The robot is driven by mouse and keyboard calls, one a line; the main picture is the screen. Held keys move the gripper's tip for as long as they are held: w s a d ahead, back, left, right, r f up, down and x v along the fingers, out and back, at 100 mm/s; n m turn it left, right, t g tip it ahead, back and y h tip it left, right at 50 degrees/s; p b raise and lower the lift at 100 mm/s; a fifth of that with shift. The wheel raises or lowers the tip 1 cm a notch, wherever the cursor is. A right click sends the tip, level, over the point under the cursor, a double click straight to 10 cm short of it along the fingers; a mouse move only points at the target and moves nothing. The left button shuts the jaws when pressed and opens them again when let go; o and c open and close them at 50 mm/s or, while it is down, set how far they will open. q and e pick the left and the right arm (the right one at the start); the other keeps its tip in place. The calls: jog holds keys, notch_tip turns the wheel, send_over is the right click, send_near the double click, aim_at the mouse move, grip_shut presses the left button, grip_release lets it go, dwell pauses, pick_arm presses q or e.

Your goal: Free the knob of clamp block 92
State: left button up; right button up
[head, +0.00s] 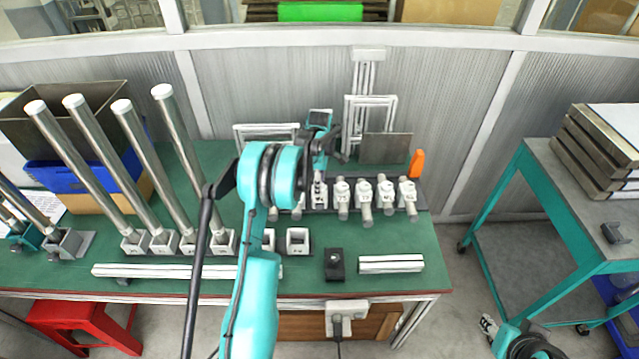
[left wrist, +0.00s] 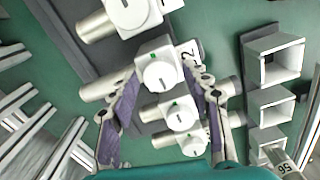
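Several white clamp blocks with round knobs stand in a row on a dark rail (head: 375,207) at the back of the green table. My left gripper (head: 319,172) is over the left part of this row, pointing down. In the left wrist view, my left gripper (left wrist: 163,70) is open, with purple pads on either side of a clamp block (left wrist: 158,68). Its label is partly hidden and only a "2" reads clearly; I cannot tell whether the pads touch it.
Tall metal tubes (head: 145,160) stand in square sockets at the left. An empty socket (head: 298,240), a small black block (head: 334,264) and a white bar (head: 391,264) lie in front of the row. An orange object (head: 417,163) stands behind the row's right end.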

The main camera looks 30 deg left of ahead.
pick_arm(q)
jog(key=shift+r, duration=0.1)
notch_tip(320, 180, up, 12)
dwell(0.6)
dwell(0.4)
jog(key=s+d+r+m+t, duration=0.4)
jog(key=s+d+r+m, duration=0.65)
jog(key=s+d, duration=0.35)
jog(key=s+d+f+m+t, duration=0.1)
jog(key=s+d+f+m, duration=0.1)
jog(key=s+d+m, duration=0.2)
jog(key=s+d+f+m+t, duration=0.2)
jog(key=s+m, duration=0.5)
jog(key=s, duration=0.4)
jog(key=shift+d+f+m, duration=0.35)
jog(key=shift+d+f, duration=0.45)
jog(key=shift+d, duration=0.05)
